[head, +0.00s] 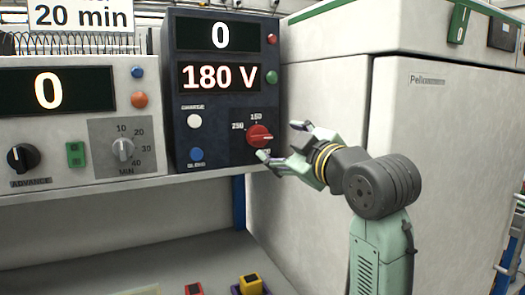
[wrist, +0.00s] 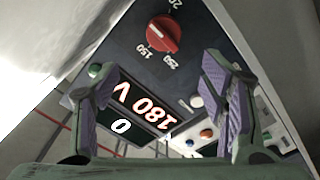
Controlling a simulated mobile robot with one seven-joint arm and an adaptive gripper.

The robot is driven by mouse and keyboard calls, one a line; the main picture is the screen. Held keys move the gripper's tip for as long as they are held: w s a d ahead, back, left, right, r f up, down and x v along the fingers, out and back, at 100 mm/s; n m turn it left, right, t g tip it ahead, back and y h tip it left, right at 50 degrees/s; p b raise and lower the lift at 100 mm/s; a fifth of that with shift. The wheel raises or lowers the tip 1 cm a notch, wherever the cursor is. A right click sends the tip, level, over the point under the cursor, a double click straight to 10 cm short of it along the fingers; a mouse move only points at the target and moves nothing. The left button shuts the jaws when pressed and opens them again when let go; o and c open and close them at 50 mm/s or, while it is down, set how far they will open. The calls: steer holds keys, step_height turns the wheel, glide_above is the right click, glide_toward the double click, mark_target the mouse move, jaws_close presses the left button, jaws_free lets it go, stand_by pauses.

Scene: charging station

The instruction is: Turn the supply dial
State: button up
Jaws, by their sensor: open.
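The supply (head: 228,60) is a dark blue box on the shelf, with displays reading 0 and 180 V. Its red supply dial (head: 260,136) sits low on the right of the front panel, with voltage numbers around it. My gripper (head: 281,141) is open and empty just right of the dial, and one finger hides part of the numbers below it. In the wrist view the red dial (wrist: 164,33) lies beyond and between the spread fingers (wrist: 160,80), apart from both. The 180 V display shows tilted below it.
The supply also has a white button (head: 194,121), a blue button (head: 196,154), a red lamp (head: 271,41) and a green lamp (head: 271,77). A pale timer unit (head: 75,75) stands at left. A large white cabinet (head: 440,130) stands close behind my arm at right.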

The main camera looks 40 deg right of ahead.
mark_target(263, 138)
steer(key=shift+n, duration=0.6)
steer(key=p+x, duration=0.1)
steer(key=x, duration=0.2)
steer(key=p+x, duration=0.1)
steer(key=x, duration=0.2)
steer(key=f+p+x, duration=0.1)
steer(key=x, duration=0.3)
steer(key=shift+d, duration=0.2)
steer(key=shift+w+d+f, duration=0.1)
steer(key=shift+w+d, duration=0.05)
steer(key=shift+w, duration=0.4)
steer(key=shift+c, duration=0.5)
steer(key=c, duration=1.1)
